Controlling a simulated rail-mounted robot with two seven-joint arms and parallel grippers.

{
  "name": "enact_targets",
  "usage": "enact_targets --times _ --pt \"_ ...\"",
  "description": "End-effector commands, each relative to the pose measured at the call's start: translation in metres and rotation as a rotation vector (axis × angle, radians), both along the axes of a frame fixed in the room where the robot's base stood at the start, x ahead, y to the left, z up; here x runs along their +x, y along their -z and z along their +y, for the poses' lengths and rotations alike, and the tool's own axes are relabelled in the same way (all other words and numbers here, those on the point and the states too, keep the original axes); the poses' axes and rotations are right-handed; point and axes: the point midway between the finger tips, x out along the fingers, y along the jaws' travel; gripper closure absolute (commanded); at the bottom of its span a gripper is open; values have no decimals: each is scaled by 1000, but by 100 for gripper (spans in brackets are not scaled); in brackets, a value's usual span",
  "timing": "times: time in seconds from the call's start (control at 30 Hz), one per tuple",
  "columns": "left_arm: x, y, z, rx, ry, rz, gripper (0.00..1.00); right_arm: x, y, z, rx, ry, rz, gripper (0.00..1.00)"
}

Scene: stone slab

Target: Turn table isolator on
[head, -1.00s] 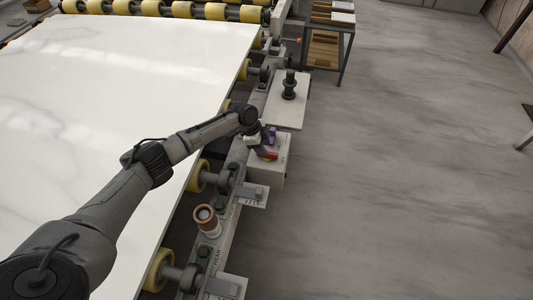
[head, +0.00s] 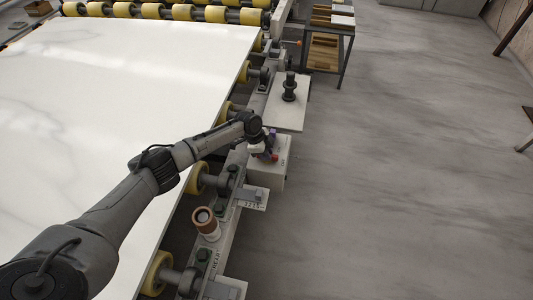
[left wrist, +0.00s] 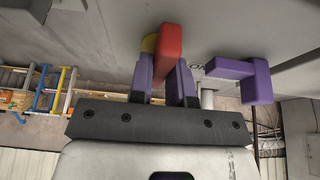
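The isolator is a red handle (left wrist: 168,45) with a yellow part behind it, on a pale grey box (left wrist: 230,25). In the head view the red handle (head: 275,157) shows small on the box (head: 268,174) beside the slab table. My left gripper (left wrist: 165,72) has its two purple fingers on either side of the red handle, close against it. In the head view my left gripper (head: 262,152) is at the box and partly hides the handle. Lettering that looks like "ON" is on the box face. My right gripper is in neither view.
A purple L-shaped piece (left wrist: 240,77) on a pale post stands just right of the fingers. A large white slab (head: 100,90) lies on yellow rollers (head: 197,178) at left. The floor at right (head: 400,180) is clear.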

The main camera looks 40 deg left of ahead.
Motion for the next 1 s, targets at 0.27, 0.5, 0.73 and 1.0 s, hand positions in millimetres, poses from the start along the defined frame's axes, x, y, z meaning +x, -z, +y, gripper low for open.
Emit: enact_targets --times 0.27,0.5,0.73,1.0 --pt "0 0 0 0 0 0 100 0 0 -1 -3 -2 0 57" --pt "0 -2 -1 -1 -35 1 100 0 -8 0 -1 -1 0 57" --pt "-2 -5 -2 -2 -177 2 100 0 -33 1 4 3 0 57" --pt "-2 -6 -3 -3 -429 3 100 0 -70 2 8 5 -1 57"
